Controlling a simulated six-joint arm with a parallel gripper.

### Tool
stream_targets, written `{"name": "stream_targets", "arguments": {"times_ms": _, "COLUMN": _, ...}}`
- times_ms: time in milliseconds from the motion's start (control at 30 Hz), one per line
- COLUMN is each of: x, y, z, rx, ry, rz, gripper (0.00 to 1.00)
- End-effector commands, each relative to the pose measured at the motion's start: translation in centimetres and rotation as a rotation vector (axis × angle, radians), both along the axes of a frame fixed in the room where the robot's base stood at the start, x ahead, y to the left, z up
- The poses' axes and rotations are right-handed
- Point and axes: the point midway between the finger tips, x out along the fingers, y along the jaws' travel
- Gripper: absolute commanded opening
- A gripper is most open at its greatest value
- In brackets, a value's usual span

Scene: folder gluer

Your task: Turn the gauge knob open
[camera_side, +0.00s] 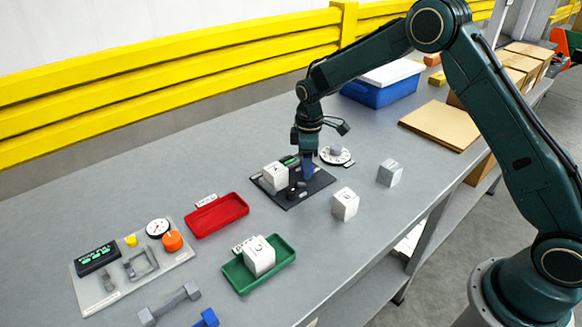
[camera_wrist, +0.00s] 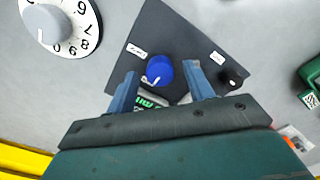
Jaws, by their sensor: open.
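An orange knob (camera_side: 172,240) stands beside a round gauge (camera_side: 158,228) on a light panel (camera_side: 150,262) at the left of the side view. A blue knob (camera_wrist: 160,70) with a white pointer mark is on a dark plate (camera_side: 307,195) mid-bench. No readable label tells which knob is the gauge knob. My gripper (camera_wrist: 160,69) is open above the dark plate, its blue fingers on either side of the blue knob. I cannot tell whether they touch it. In the side view, my gripper (camera_side: 307,170) hides the blue knob.
A small black knob (camera_wrist: 232,77) is close to one finger. A white numbered dial (camera_side: 335,155) stands beside the plate. A white cube (camera_side: 275,177) sits on the plate's left; two more (camera_side: 345,204) (camera_side: 390,173) are to the right. Red (camera_side: 217,214) and green (camera_side: 240,275) trays lie left.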

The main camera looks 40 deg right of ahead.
Motion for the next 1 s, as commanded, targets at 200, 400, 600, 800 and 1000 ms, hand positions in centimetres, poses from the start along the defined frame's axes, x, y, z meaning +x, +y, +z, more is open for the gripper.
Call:
{"name": "stream_targets", "arguments": {"times_ms": 200, "x": 0.1, "y": 0.0, "z": 2.6, "rx": 0.0, "ry": -0.004, "rz": 0.0, "gripper": 0.52}}
{"name": "stream_targets", "arguments": {"times_ms": 400, "x": 0.1, "y": 0.0, "z": 5.9, "rx": 0.001, "ry": -0.005, "rz": 0.0, "gripper": 0.52}}
{"name": "stream_targets", "arguments": {"times_ms": 600, "x": 0.1, "y": 0.0, "z": 9.3, "rx": 0.0, "ry": -0.006, "rz": 0.001, "gripper": 0.52}}
{"name": "stream_targets", "arguments": {"times_ms": 800, "x": 0.1, "y": 0.0, "z": 11.8, "rx": 0.0, "ry": -0.004, "rz": 0.001, "gripper": 0.52}}
{"name": "stream_targets", "arguments": {"times_ms": 1000, "x": 0.0, "y": 0.0, "z": 12.9, "rx": 0.0, "ry": -0.003, "rz": 0.001, "gripper": 0.52}}
